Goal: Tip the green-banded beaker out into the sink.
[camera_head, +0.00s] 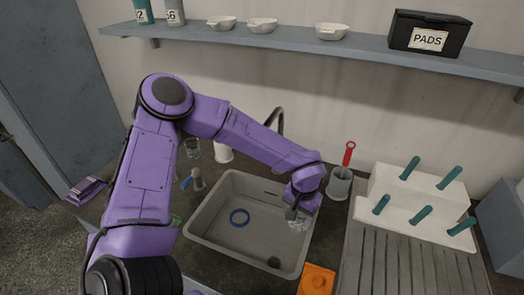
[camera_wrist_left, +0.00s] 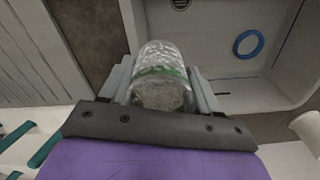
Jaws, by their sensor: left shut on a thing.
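My left gripper (camera_head: 294,211) is shut on a clear beaker (camera_head: 300,223) over the right side of the grey sink (camera_head: 206,232). In the left wrist view the beaker (camera_wrist_left: 160,58) sits between the two fingers (camera_wrist_left: 162,88), with a green band around it. Pale, grainy-looking matter shows through its wall; I cannot tell how much is inside. The beaker's exact tilt is hard to read in the head view, where the gripper partly covers it. My right gripper is not in view.
A blue ring (camera_head: 240,217) lies in the sink, left of the drain (camera_head: 274,262). A dark faucet (camera_head: 278,118) rises behind. A grey cup with a red-handled tool (camera_head: 348,155), a white rack with teal pegs (camera_head: 395,190) and an orange block (camera_head: 316,281) stand to the right.

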